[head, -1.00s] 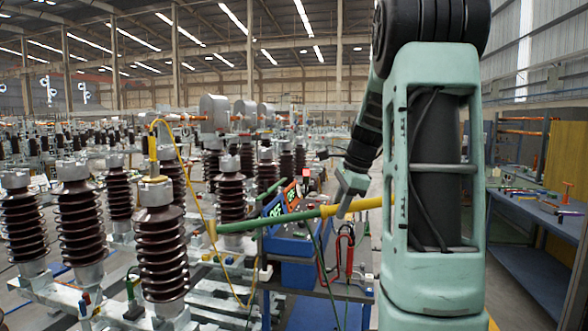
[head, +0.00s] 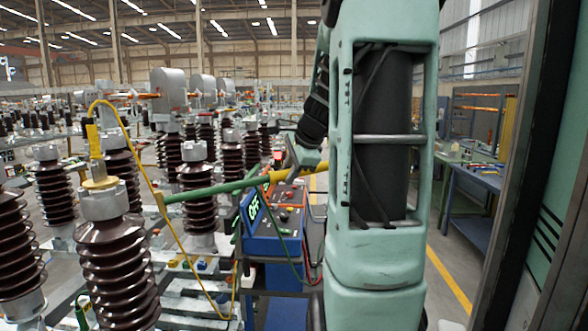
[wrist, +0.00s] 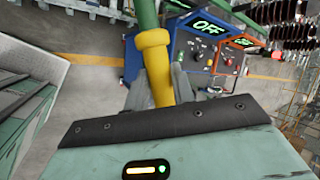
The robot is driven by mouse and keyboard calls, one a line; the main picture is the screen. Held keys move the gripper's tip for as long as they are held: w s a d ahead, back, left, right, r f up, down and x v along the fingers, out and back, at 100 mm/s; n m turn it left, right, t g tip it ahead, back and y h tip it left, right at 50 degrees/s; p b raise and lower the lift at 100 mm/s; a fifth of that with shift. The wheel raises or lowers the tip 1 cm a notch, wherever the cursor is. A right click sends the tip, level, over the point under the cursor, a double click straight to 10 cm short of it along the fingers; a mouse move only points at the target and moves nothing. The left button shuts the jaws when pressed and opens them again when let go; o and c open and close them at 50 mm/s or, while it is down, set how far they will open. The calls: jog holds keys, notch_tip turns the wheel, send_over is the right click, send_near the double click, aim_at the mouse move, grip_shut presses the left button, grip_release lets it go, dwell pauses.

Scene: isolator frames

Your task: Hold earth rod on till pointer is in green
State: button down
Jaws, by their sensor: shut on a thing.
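The earth rod, a long green (head: 215,187) and yellow pole, is held in my gripper (head: 302,158). My gripper is shut around its yellow part, which shows between the fingers in the wrist view (wrist: 157,65). The rod lies nearly level in the head view, its green end pointing left, with its tip in front of the brown insulators. I cannot tell whether the tip touches anything. A blue test box (head: 272,222) shows a green OFF display (head: 254,208). In the wrist view an orange-edged panel (wrist: 242,42) also reads OFF. I can make out no pointer or green zone.
Ribbed brown insulators (head: 117,255) stand at left; a yellow clamp (head: 95,142) with a looping yellow cable (head: 150,180) sits on one. A dark green cabinet edge (head: 540,200) is close at right. A blue bench (head: 475,195) stands behind; open floor lies between.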

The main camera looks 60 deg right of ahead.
jog(key=w+a+p, duration=0.2)
jog(key=w+a, duration=0.1)
jog(key=w, duration=0.4)
jog(key=shift+w+p, duration=0.15)
jog(key=shift+p, duration=0.25)
jog(key=shift+w+a+p, duration=0.4)
jog(key=shift+w+p, duration=0.05)
jog(key=shift+w, duration=0.3)
dwell(3.1)
jog(key=shift+s, duration=0.1)
jog(key=shift+s+d+b, duration=0.65)
jog(key=shift+s+d, duration=0.05)
jog(key=shift+s, duration=0.85)
jog(key=shift+s+d+b, duration=0.65)
jog(key=shift+s+b, duration=0.05)
jog(key=shift+s, duration=0.8)
jog(key=shift+s+d+b, duration=0.65)
jog(key=shift+s+d, duration=0.05)
jog(key=shift+s, duration=0.85)
